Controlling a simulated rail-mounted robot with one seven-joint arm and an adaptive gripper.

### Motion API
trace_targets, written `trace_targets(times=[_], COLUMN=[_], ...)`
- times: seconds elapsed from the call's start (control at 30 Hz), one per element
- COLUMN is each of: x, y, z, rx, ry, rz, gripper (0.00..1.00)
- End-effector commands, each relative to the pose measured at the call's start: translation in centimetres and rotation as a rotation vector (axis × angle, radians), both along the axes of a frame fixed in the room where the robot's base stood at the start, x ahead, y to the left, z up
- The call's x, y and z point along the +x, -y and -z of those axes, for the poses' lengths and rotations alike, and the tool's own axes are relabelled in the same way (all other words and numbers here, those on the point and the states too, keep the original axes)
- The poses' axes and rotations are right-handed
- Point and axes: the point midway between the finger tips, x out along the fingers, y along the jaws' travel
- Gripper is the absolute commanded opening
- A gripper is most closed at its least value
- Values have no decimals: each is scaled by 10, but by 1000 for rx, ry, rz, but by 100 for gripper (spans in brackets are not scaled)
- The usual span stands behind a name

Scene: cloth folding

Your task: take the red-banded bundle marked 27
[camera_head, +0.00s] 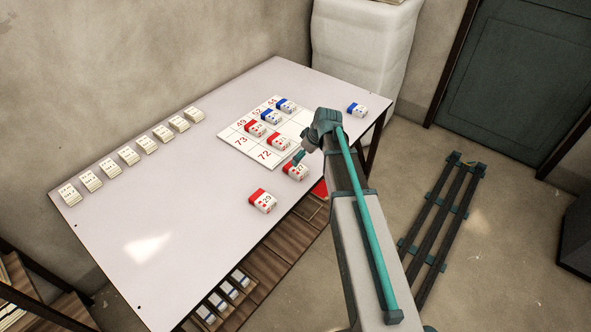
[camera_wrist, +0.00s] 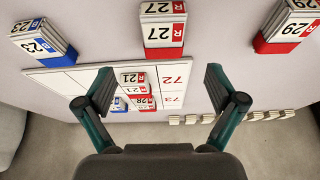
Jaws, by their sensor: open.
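The red-banded bundle marked 27 (camera_wrist: 163,22) lies on the white table at the top middle of the wrist view. In the head view it is the red-and-white bundle (camera_head: 293,172) just off the front edge of the number card, partly behind my gripper (camera_head: 300,156). My gripper (camera_wrist: 159,88) is open and empty, its fingers wide apart. In the wrist view the bundle lies beyond the fingertips, lined up with the gap between them. I cannot tell the height between gripper and bundle.
Red bundle 29 (camera_wrist: 287,27) and blue bundle 23 (camera_wrist: 44,40) lie on either side. The white number card (camera_head: 242,152) holds several red and blue bundles. A row of pale bundles (camera_head: 129,156) lines the far table edge. The table's left part (camera_head: 150,210) is clear.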

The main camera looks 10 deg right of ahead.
Motion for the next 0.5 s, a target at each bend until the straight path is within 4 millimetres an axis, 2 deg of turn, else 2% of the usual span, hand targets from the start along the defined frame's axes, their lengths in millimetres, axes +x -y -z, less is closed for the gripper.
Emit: trace_targets(times=[0.2, 0.5], x=[9, 12], y=[-7, -11], z=[25, 38], rx=[0, 0], ry=[-3, -3], rz=[1, 1], gripper=[94, 94])
